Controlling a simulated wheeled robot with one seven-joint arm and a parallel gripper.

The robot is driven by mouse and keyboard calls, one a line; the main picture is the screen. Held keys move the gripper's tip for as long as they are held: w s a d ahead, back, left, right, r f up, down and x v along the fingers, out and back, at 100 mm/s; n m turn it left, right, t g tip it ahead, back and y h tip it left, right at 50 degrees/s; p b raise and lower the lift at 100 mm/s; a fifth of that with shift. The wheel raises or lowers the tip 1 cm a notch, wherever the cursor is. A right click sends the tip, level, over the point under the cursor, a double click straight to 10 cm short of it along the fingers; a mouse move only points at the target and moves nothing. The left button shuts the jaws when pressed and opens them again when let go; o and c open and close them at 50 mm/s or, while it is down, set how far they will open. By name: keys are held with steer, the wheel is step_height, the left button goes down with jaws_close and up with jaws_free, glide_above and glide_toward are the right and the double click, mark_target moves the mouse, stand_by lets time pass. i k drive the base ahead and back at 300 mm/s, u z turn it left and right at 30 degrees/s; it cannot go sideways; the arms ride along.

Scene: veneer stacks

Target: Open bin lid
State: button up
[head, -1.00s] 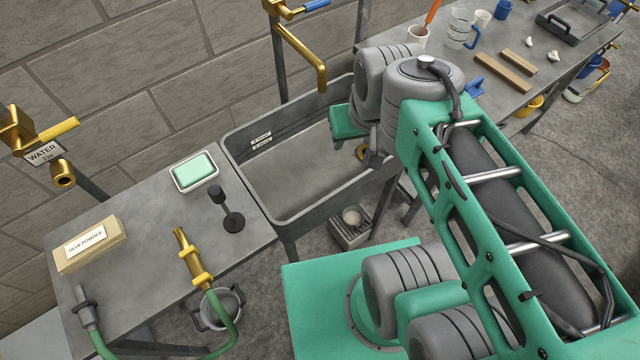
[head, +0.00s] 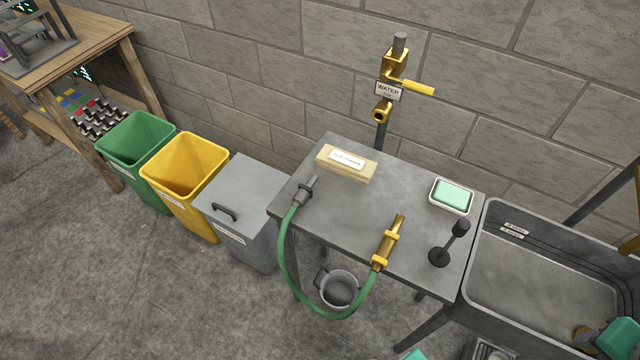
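A grey bin (head: 243,235) stands on the floor left of the metal table in the head view. Its flat grey lid (head: 246,190) is closed, with a dark handle (head: 224,212) near the front left edge. Only a small green part of my arm shows at the lower right edge, over the sink. My gripper's fingers cannot be made out, and it is far from the bin.
An open yellow bin (head: 186,200) and an open green bin (head: 136,160) stand left of the grey bin. The metal table (head: 335,217) carries a green hose (head: 287,262) that hangs in front. A pot (head: 338,290) sits below. Floor in front of the bins is clear.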

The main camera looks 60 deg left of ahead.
mark_target(239, 197)
steer(key=z, duration=0.05)
steer(key=k, duration=0.25)
steer(key=z, duration=1.4)
steer(key=i, duration=0.7)
steer(key=u, duration=4.5)
steer(key=i, duration=0.65)
steer(key=u, duration=0.65)
steer(key=i, duration=0.9)
steer(key=u, duration=0.6)
